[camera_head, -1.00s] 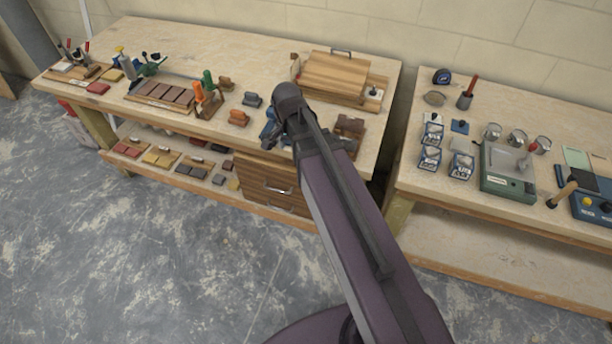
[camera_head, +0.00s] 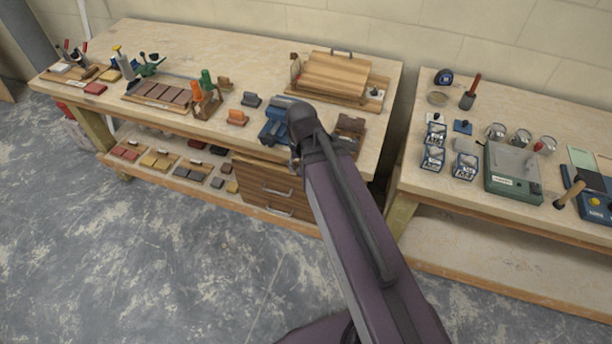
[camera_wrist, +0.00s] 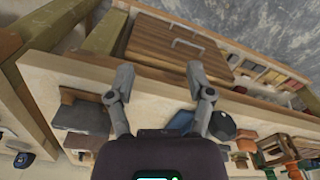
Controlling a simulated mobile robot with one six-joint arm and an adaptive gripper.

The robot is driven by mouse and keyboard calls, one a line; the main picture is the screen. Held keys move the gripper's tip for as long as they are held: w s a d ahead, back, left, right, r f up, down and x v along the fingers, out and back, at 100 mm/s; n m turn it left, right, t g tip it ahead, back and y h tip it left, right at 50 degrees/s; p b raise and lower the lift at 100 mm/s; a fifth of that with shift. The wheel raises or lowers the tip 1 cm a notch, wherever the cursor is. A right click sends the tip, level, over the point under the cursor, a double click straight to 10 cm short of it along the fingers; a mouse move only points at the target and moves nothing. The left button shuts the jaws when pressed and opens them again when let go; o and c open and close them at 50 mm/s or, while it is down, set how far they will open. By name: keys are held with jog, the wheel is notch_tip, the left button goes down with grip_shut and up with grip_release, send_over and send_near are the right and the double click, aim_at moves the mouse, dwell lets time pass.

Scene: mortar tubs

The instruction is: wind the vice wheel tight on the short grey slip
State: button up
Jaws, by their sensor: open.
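The blue vice (camera_head: 276,121) stands at the front edge of the left bench, its right part hidden behind my arm. A blue part that looks like the vice (camera_wrist: 222,126) shows in the wrist view, beside and partly behind my right finger. I cannot make out its wheel or what is between its jaws. My gripper (camera_wrist: 160,82) is open and empty over the bench's front edge, its fingers wide apart. In the head view my arm hides most of it. Grey slips (camera_head: 217,183) lie on the lower shelf; I cannot tell which is the short one.
A brown block (camera_head: 350,127) stands right of the vice; an orange-brown block (camera_head: 237,118) stands left of it. Drawers (camera_head: 272,188) sit below the bench top. A gap separates the right bench (camera_head: 470,215).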

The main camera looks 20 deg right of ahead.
jog(key=shift+s+d+f+n+b, duration=0.15)
jog(key=shift+s+f+n+b, duration=0.15)
jog(key=shift+s+n, duration=0.3)
jog(key=shift+s+d+f+n+b, duration=0.15)
jog(key=shift+s+f+n, duration=0.2)
jog(key=shift+n, duration=0.35)
notch_tip(320, 180, up, 13)
jog(key=n+p, duration=1.1)
jog(key=p, duration=0.2)
send_over(267, 134)
jog(key=shift+w+f+b, duration=0.15)
jog(key=shift+f+b, duration=0.1)
jog(key=shift+b, duration=0.05)
jog(key=shift+f, duration=0.2)
notch_tip(267, 134, down, 13)
jog(key=b, duration=1.3)
jog(key=shift+f+b, duration=0.2)
jog(key=shift+b, duration=0.2)
